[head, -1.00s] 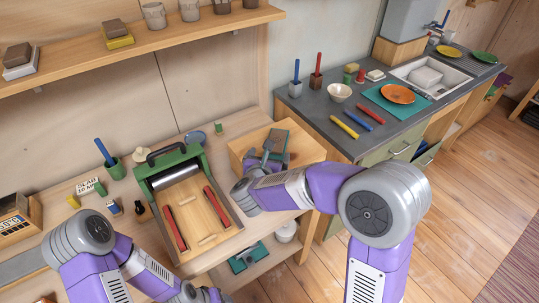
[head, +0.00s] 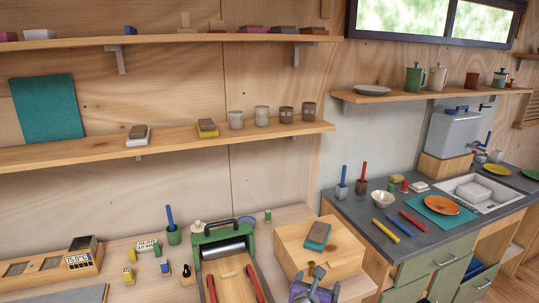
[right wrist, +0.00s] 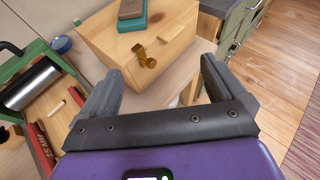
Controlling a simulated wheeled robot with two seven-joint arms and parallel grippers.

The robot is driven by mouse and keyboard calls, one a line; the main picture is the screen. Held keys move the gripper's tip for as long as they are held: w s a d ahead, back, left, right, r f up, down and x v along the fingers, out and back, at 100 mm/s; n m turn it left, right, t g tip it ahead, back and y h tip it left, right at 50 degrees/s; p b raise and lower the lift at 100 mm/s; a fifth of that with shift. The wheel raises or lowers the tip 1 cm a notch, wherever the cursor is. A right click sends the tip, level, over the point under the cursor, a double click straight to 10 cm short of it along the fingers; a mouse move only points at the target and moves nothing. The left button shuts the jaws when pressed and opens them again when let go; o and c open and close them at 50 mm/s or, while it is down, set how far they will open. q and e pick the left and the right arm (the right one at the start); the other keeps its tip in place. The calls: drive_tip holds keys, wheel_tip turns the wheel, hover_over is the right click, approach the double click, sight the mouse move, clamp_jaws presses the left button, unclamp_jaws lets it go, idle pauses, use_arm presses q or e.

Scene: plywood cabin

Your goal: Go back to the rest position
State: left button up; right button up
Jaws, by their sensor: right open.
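My right gripper (head: 315,278) shows at the bottom edge of the head view, just in front of a wooden box (head: 296,245). In the right wrist view my right gripper (right wrist: 160,70) has its two dark fingers spread wide, with nothing between them. The box (right wrist: 150,50) with its brass catch lies beyond the fingertips, apart from them. A teal and brown block (head: 317,235) lies on the box lid. My left gripper is out of view, and most of both arms is hidden below the head view.
A green-framed press with a roller (head: 222,250) stands left of the box. Wooden shelves (head: 170,145) with cups and blocks run along the wall above. The grey counter (head: 360,222) with bowl, plates and sink is at right. Wooden floor (right wrist: 280,70) shows clear at right in the wrist view.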

drive_tip(key=s+f+n+g+y, duration=0.2)
drive_tip(key=f+n, duration=0.8)
drive_tip(key=f, duration=0.1)
drive_tip(key=s+f+n+g+y, duration=0.2)
drive_tip(key=f+n+y, duration=0.1)
drive_tip(key=f+n, duration=0.65)
drive_tip(key=s+a+f+n+g+y, duration=0.1)
drive_tip(key=s+f+n+g+y, duration=0.1)
drive_tip(key=s+f+n, duration=0.5)
drive_tip(key=s+a+f+n+g+y, duration=0.2)
drive_tip(key=s+f+n+g, duration=0.3)
drive_tip(key=s+n, duration=0.6)
drive_tip(key=s+f, duration=0.2)
drive_tip(key=s, duration=0.2)
drive_tip(key=shift+s+f+g+y, duration=0.15)
drive_tip(key=shift+f+g+y, duration=0.15)
drive_tip(key=shift+f, duration=0.05)
drive_tip(key=shift+a, duration=0.1)
